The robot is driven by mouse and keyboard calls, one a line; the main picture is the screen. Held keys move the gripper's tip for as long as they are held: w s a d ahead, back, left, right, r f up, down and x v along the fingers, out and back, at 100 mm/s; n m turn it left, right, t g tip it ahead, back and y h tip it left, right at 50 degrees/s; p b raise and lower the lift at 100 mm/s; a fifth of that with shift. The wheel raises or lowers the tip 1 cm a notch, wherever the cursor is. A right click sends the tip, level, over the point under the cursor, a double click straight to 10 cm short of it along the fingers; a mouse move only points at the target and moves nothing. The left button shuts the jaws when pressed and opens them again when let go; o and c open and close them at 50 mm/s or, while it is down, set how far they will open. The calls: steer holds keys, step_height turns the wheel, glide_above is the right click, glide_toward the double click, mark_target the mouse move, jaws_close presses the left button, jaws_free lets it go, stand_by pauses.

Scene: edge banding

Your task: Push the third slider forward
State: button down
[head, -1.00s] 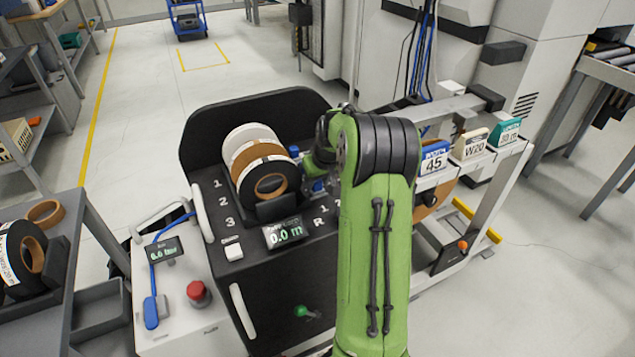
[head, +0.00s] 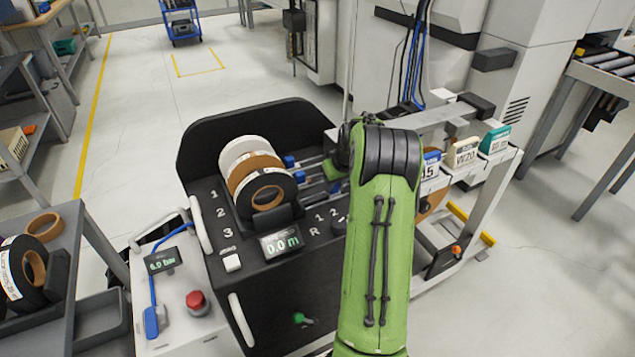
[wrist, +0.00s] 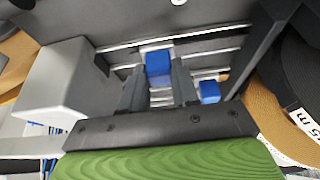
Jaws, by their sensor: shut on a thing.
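The machine's black top (head: 215,185) carries slider rails with blue slider blocks, to the right of the rolls. Two of them, the first (head: 290,161) and second (head: 300,177), sit close to the rolls in the head view. The third slider (head: 335,187) is farther right, on the rail nearest me. In the wrist view its blue block (wrist: 158,62) sits between the two dark fingers of my gripper (wrist: 157,88), which is shut on it. Another blue slider (wrist: 209,91) is apart, beside the right finger. In the head view my green arm hides most of the gripper.
Three edge-band rolls (head: 268,192) stand left of the sliders. A display (head: 281,243) reading 0.0 m is in front of them. A grey block (wrist: 70,80) is left of the fingers in the wrist view. Labelled boxes (head: 462,153) stand on the frame at right.

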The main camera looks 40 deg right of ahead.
steer(key=shift+s+d+p, duration=0.15)
steer(key=shift+s+d, duration=0.05)
steer(key=shift+d, duration=0.45)
steer(key=shift+s+d+p, duration=0.15)
steer(key=shift+s+d, duration=0.05)
steer(key=shift+d, duration=0.45)
steer(key=c, duration=1.1)
jaws_free()
steer(key=shift+d, duration=0.1)
steer(key=shift+r, duration=0.1)
steer(key=p+v, duration=0.3)
steer(key=v, duration=1.2)
steer(key=shift+s+r+p, duration=0.2)
steer(key=shift+r+p, duration=0.05)
steer(key=shift+p, duration=0.15)
